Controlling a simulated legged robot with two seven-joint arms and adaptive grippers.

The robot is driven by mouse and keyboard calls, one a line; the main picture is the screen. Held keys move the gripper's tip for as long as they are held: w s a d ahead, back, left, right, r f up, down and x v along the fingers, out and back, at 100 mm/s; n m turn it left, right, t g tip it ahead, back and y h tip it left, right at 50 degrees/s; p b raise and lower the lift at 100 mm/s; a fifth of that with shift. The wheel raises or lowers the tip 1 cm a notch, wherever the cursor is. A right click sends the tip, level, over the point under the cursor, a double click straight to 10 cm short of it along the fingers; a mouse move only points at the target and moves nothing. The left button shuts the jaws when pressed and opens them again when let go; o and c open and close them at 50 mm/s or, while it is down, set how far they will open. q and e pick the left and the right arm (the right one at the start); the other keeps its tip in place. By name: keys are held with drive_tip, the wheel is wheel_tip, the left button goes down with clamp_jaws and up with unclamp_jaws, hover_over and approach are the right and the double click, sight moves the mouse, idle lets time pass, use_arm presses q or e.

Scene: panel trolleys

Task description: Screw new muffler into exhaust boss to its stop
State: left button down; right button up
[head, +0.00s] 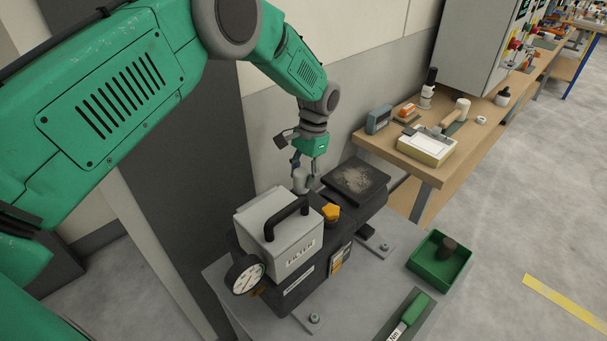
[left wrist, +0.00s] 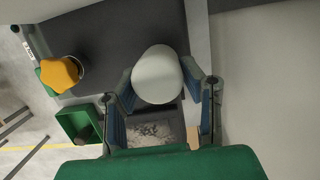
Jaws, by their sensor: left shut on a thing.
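My left gripper (head: 300,166) reaches down over the back of the dark machine body (head: 318,222). It is shut on a pale grey, rounded muffler (head: 303,182), held just behind the yellow knob. In the left wrist view the muffler (left wrist: 157,75) sits between both blue-padded fingers of the left gripper (left wrist: 160,98), seen end-on. The exhaust boss is hidden behind the muffler, so I cannot tell whether they touch or how far any thread is engaged. My right gripper is not in view.
A grey filter box (head: 270,232) with a black handle and a gauge (head: 245,274) stand in front. The yellow knob (head: 330,212) is close by. A black, stained block (head: 356,180) lies right of the gripper. A green-handled tool (head: 410,312) lies at the trolley's front right.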

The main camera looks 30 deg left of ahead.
use_arm(q)
drive_tip(key=shift+w+r+m, duration=0.1)
drive_tip(key=shift+m, duration=0.6)
drive_tip(key=c, duration=0.9)
unclamp_jaws()
drive_tip(key=v, duration=1.1)
drive_tip(key=shift+w+d+r, duration=0.15)
drive_tip(key=shift+r, duration=0.15)
